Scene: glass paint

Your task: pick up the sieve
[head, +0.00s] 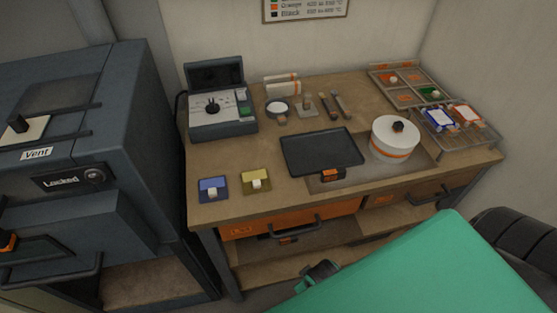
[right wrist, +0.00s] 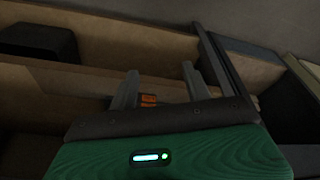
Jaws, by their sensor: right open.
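A small round, dark-rimmed item with a pale centre (head: 277,106), which looks like the sieve, lies at the back of the workbench in the head view. It is right of the grey control box, and its fine detail is too small to tell. My right gripper (head: 318,276) is low in front of the bench, below the tabletop and well apart from this item. In the right wrist view the right gripper (right wrist: 163,90) is open, with nothing seen between its fingers. The sieve is not visible in that view. My left gripper is not in view.
The bench (head: 222,212) carries a black tray (head: 318,151), a white lidded pot (head: 395,143), the control box (head: 221,105), blue (head: 213,188) and yellow (head: 257,181) pieces, and racks at the right. A kiln-like cabinet (head: 75,130) stands left.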

